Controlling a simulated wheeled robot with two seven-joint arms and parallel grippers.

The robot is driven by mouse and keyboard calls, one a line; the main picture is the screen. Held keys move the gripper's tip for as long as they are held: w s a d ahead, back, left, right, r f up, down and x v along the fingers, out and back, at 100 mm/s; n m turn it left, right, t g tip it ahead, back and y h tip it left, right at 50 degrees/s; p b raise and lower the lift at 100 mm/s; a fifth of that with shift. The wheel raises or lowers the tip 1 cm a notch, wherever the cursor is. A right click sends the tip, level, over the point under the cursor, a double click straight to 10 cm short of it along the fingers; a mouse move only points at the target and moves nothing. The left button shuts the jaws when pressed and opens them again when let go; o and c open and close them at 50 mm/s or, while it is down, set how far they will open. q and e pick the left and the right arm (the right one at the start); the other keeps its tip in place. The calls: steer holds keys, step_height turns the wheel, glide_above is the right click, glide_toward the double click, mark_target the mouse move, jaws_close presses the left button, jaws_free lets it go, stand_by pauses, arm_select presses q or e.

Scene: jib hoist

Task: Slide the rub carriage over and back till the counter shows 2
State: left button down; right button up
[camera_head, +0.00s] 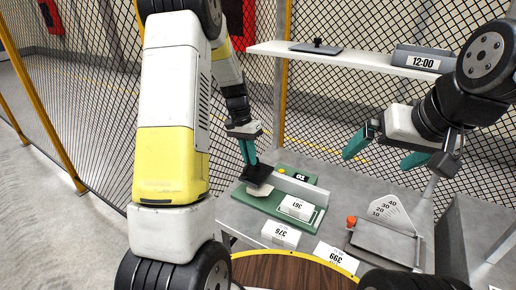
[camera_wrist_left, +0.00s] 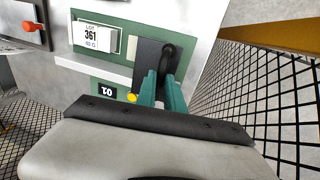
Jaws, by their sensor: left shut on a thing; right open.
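The rub carriage (camera_head: 258,174) is a small black block with an upright handle on the green base (camera_head: 314,225). It sits at the left end of a pale rail (camera_head: 292,187) in the head view. In the left wrist view the dark carriage (camera_wrist_left: 148,54) and its curved handle are at upper centre. My left gripper (camera_head: 249,160) is shut on the handle, its green fingers showing in the wrist view (camera_wrist_left: 162,92). The counter (camera_head: 301,177) is a small black display; in the wrist view (camera_wrist_left: 106,90) it appears to read 01. My right gripper (camera_head: 385,155) is open and empty above the bench.
A block labelled 361 (camera_head: 297,207) lies on the green base beside the carriage. Blocks 376 (camera_head: 281,234) and 399 (camera_head: 336,257) lie in front. A gauge with an orange knob (camera_head: 352,220) stands to the right. A shelf (camera_head: 345,60) and mesh fence are behind.

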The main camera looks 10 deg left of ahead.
arm_select(q)
steer(key=shift+d, duration=0.1)
steer(key=s+d, duration=0.5)
steer(key=d, duration=0.9)
steer(key=shift+s+d, duration=0.15)
steer(key=shift+d, duration=0.05)
steer(key=c, duration=1.5)
jaws_free()
steer(key=shift+d, duration=0.1)
steer(key=shift+o, duration=0.2)
step_height(320, 180, up, 8)
steer(key=a, duration=0.1)
steer(key=shift+w+a+f, duration=0.15)
steer(key=shift+w+a, duration=0.1)
steer(key=shift+a, duration=0.05)
